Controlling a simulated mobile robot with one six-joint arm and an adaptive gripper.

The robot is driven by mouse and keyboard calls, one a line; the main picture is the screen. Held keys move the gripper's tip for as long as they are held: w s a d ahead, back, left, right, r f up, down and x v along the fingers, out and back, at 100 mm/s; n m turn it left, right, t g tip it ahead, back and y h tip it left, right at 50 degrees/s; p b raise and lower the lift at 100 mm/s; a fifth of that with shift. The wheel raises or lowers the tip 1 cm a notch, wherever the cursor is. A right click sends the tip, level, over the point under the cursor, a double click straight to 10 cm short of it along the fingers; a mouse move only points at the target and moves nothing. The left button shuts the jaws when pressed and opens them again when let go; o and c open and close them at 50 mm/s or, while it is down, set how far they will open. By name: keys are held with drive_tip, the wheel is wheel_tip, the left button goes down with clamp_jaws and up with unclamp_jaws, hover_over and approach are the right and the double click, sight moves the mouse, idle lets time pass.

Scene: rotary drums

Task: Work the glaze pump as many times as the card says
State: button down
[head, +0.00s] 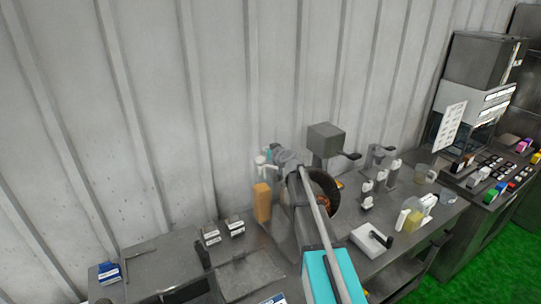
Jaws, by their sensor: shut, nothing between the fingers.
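My arm reaches up from the bottom of the head view, and its wrist bends left above the bench. My gripper (263,174) is small in the picture, shut and empty, just above an orange upright container (262,205). The container looks like the glaze pump's body; its top is partly hidden by my gripper, and I cannot tell whether they touch. A white sheet with printed lines (450,126), possibly the card, stands at the right; its text is too small to read.
A dark round drum (327,195) stands right of my wrist, partly behind my arm. Jugs (413,215), a white box with a black handle (372,240) and grey-white dispensers (381,160) crowd the right bench. Small labelled boxes (211,234) sit left. A corrugated wall stands behind.

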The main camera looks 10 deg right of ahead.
sight(262, 160)
drive_tip(key=w+f+b, duration=0.1)
drive_tip(key=w+a+f+b, duration=0.1)
drive_tip(key=w, duration=0.1)
drive_tip(key=shift+w+a+f, duration=0.1)
drive_tip(key=shift+w+f, duration=0.05)
drive_tip(key=shift+w, duration=0.15)
drive_tip(key=shift+s+f+b, duration=0.1)
drive_tip(key=shift+f+b, duration=1.2)
drive_tip(key=shift+f+b, duration=1.15)
drive_tip(key=shift+r, duration=0.2)
wheel_tip(262, 160, up, 4)
drive_tip(key=p, duration=0.4)
drive_tip(key=p+v, duration=0.2)
drive_tip(key=v, duration=0.8)
drive_tip(key=shift+f, duration=0.2)
idle(0.9)
